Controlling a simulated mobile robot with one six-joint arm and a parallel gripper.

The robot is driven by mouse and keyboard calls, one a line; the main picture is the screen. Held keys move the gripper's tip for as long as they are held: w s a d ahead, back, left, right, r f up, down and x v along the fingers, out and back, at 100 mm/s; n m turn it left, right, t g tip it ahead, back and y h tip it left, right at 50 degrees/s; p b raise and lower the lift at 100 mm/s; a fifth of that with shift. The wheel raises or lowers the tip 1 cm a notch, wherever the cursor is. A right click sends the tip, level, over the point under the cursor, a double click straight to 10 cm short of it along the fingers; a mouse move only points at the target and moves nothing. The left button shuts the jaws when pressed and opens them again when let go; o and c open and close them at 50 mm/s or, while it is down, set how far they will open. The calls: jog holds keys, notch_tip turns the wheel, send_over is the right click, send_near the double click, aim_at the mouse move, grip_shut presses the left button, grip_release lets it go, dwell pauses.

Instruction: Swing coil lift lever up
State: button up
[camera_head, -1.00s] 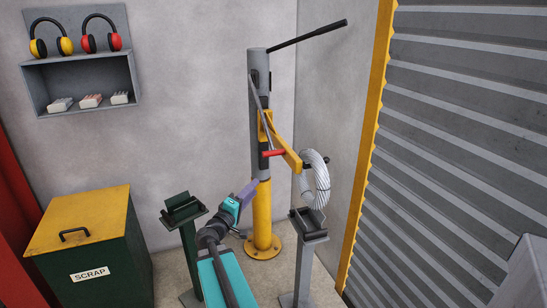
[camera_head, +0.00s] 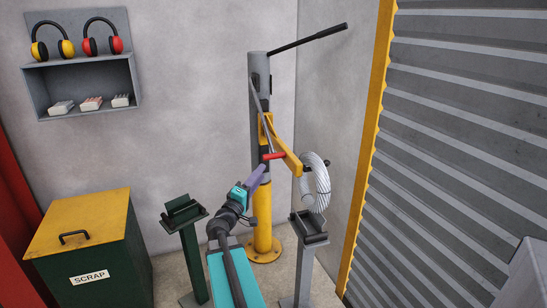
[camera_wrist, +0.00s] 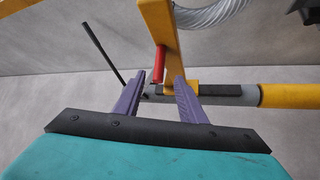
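The coil lift is a grey column (camera_head: 261,120) on a yellow base, with a yellow arm (camera_head: 285,150) reaching right. A long dark lever (camera_head: 310,37) slants up to the right from the column top. A red handle (camera_head: 273,156) sticks out beside the yellow arm; it also shows in the wrist view (camera_wrist: 160,62). A white wire coil (camera_head: 316,184) hangs at the arm's end. My gripper (camera_head: 262,169) is just below the red handle. In the wrist view its purple fingers (camera_wrist: 160,76) are apart, with nothing visibly clamped; whether they touch the handle is unclear.
A grey stand (camera_head: 309,230) is below the coil, and a green stand (camera_head: 185,215) is left of my arm. A green scrap bin (camera_head: 95,235) with a yellow lid stands at the left. A corrugated shutter (camera_head: 455,150) closes the right side.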

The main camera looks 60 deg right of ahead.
aim_at(274, 155)
jog(key=p+x, duration=0.2)
jog(key=x, duration=1)
jog(key=shift+d, duration=0.1)
